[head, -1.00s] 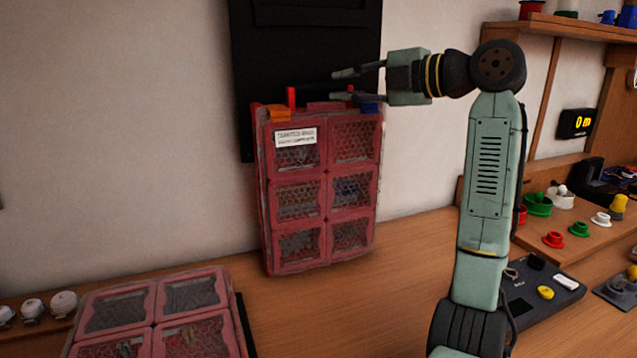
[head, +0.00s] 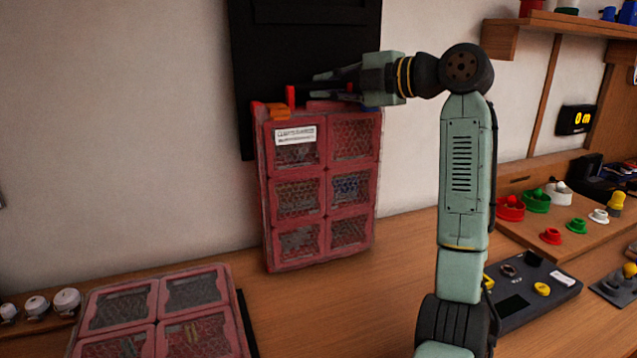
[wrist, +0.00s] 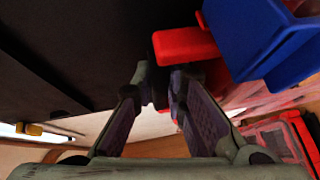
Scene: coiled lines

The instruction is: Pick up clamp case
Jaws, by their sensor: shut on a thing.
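The clamp case is most likely the red case (head: 325,190) with six mesh-fronted compartments, standing upright on the wooden bench near the wall. It has a white label, too blurred to read, an orange latch (head: 277,112) at top left and a blue latch at top right, which also shows in the wrist view (wrist: 262,40). My gripper (head: 325,84) is at its top edge, coming from the right. In the wrist view the fingers (wrist: 160,88) are closed in at the red handle (wrist: 185,45); the exact contact is partly hidden.
A second red case (head: 155,318) lies flat at front left, beside white round knobs (head: 37,306). A black panel (head: 310,50) hangs on the wall behind the upright case. Coloured knobs (head: 537,200) and a dark control box (head: 530,288) are at right.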

